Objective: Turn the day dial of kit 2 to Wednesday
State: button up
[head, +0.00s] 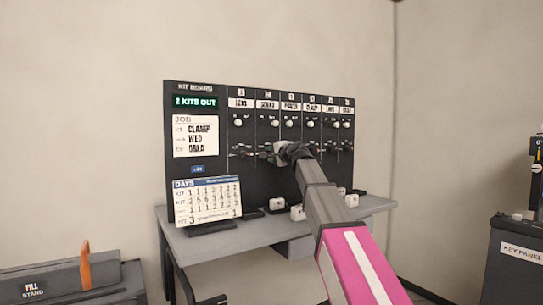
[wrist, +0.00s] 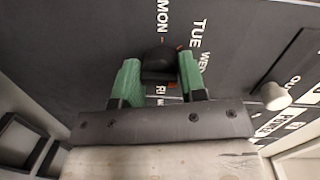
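The kit board (head: 220,128) stands upright on a grey table, with numbered columns of dials. My gripper (head: 282,152) is at the lower dial row, around columns 2 and 3, and hides the dial there. In the wrist view, my gripper's two green fingers (wrist: 160,68) stand on either side of a black dial knob (wrist: 158,58). They are very close to it; whether they press on it is unclear. Day words MON, TUE and WED (wrist: 202,60) curve around the knob, and part of another is below. Small orange marks show beside the knob, but its setting is unclear.
A job card (head: 195,137) reads CLAMP and WED. A days calendar (head: 208,202) stands at the board's lower left. Small white blocks (head: 298,212) stand on the table (head: 232,238). A white knob (wrist: 273,96) is right of my gripper. A key panel (head: 518,255) stands far right.

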jog(key=o, duration=0.4)
jog(key=shift+s, duration=0.1)
jog(key=shift+v, duration=5.35)
